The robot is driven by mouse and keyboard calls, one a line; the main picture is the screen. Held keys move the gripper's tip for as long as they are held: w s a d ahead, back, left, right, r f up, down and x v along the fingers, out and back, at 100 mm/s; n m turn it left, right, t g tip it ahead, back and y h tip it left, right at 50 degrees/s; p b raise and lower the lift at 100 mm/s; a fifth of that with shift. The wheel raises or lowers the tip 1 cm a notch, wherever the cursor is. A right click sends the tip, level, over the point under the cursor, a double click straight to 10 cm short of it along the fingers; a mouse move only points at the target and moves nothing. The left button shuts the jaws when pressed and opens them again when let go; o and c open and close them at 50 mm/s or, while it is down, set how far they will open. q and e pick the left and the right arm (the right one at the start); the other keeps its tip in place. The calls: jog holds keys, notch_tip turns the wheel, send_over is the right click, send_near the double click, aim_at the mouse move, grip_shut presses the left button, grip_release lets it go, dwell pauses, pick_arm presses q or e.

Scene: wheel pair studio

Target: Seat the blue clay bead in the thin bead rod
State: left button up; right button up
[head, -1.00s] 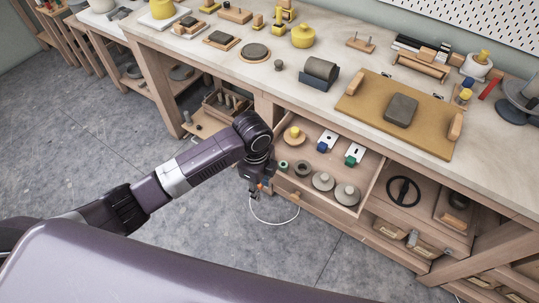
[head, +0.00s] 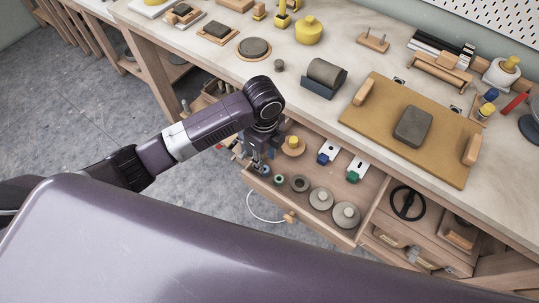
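A small blue ring-like piece (head: 264,170), which looks like the blue clay bead, is at the left end of the open drawer. My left gripper (head: 258,164) points down right over it, its fingers close to the bead. Whether the fingers touch or hold it is too small to tell. A green ring (head: 278,180) and a grey ring (head: 299,183) lie just right of the bead. I cannot pick out the thin bead rod with certainty. A wooden base with two upright pegs (head: 373,41) stands at the back of the bench. My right gripper is not in view.
The drawer (head: 370,191) also holds two pale round weights, a wooden disc with a yellow knob (head: 293,146), and white plates with blue and green blocks. A board with a grey clay slab (head: 412,126) lies on the bench above. A white cord hangs by the drawer front.

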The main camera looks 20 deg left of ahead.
aim_at(265, 168)
pick_arm(q)
jog(key=shift+w+f, duration=0.25)
jog(key=shift+w, duration=0.2)
jog(key=shift+f, duration=0.35)
jog(key=f, duration=0.1)
jog(key=f+p, duration=0.1)
jog(key=f, duration=0.1)
jog(key=shift+s+a+f, duration=0.1)
jog(key=shift+s+a, duration=0.1)
jog(key=shift+s, duration=0.1)
jog(key=shift+w+f, duration=0.25)
jog(key=shift+f, duration=1)
jog(key=shift+f+p, duration=0.3)
jog(key=shift+f, duration=0.05)
jog(key=shift+a, duration=0.1)
jog(key=c, duration=0.7)
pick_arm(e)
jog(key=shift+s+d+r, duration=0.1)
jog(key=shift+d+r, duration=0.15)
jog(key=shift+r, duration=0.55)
